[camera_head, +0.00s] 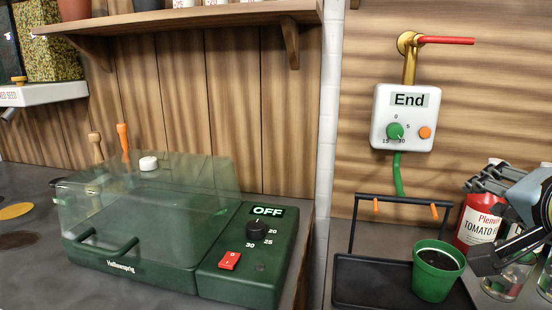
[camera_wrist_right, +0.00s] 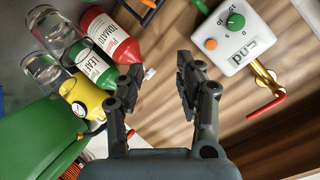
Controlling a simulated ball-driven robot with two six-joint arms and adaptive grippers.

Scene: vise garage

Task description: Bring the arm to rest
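My right gripper (camera_head: 484,223) is at the right edge of the head view, in front of the bottles. In the wrist view its two dark fingers (camera_wrist_right: 160,88) stand apart with nothing between them. The right gripper is to the right of and a little above the green pot (camera_head: 436,277), apart from it as far as I can see. The pot holds dark soil and stands upright in the black tray (camera_head: 385,297). My left gripper is not in the head view.
A white timer (camera_head: 403,117) reading "End" hangs under a red-handled tap (camera_head: 447,40). A red tomato bottle (camera_head: 480,222) and glass jars stand behind the gripper. The wrist view also shows a yellow bottle (camera_wrist_right: 82,97). A green lidded box (camera_head: 150,225) reading "OFF" is left.

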